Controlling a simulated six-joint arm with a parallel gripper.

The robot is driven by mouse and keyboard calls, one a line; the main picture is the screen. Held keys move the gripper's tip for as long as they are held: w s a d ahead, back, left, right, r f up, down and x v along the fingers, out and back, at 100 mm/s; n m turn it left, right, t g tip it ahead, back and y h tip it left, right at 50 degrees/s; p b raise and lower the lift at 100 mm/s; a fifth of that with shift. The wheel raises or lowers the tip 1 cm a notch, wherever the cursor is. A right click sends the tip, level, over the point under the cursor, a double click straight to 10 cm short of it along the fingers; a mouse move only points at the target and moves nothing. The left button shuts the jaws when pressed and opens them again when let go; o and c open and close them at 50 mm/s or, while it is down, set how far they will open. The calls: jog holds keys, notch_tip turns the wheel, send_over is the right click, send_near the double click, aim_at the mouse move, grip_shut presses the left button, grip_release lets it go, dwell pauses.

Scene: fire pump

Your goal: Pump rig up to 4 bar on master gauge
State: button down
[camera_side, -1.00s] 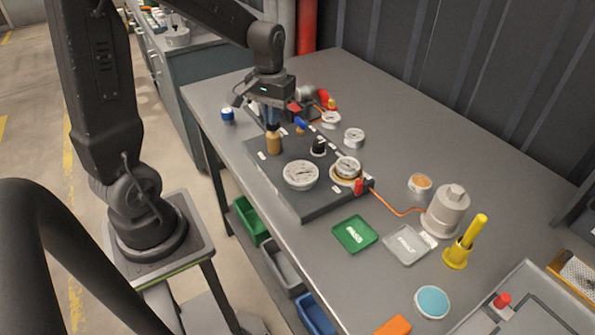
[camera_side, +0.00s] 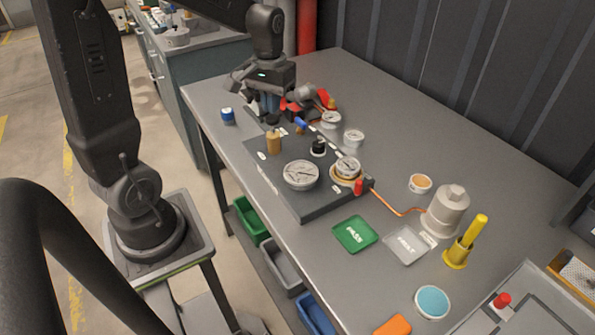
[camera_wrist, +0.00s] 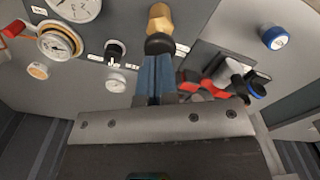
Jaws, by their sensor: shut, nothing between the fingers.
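The pump rig is a dark plate (camera_side: 310,205) on the bench. It carries a large white-faced gauge (camera_side: 301,175), a smaller brass-rimmed gauge (camera_side: 347,168), a black knob (camera_side: 318,146) and an upright brass cylinder (camera_side: 274,143). I cannot tell which gauge is the master, and the dial readings are too small to read. My gripper (camera_side: 270,119) is shut and empty, pointing down just behind the brass cylinder. In the wrist view its blue fingers with dark tips (camera_wrist: 159,45) end close to the brass cylinder (camera_wrist: 160,18); contact is unclear. Red-and-black parts (camera_wrist: 195,86) lie beside the fingers.
A blue-capped jar (camera_side: 227,115) stands left of the gripper. Small round gauges (camera_side: 354,138) stand behind the plate.

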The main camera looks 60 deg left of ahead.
jog(key=shift+r, duration=0.1)
dwell(0.4)
notch_tip(320, 180, up, 7)
dwell(0.7)
jog(key=s+d+m+t, duration=0.5)
jog(key=s+d, duration=0.6)
jog(key=d, duration=0.3)
jog(key=shift+s+d+r+m+t, duration=0.2)
jog(key=shift+s+m+t, duration=0.1)
jog(key=shift+s+m, duration=0.15)
jog(key=shift+w, duration=0.1)
dwell(4.5)
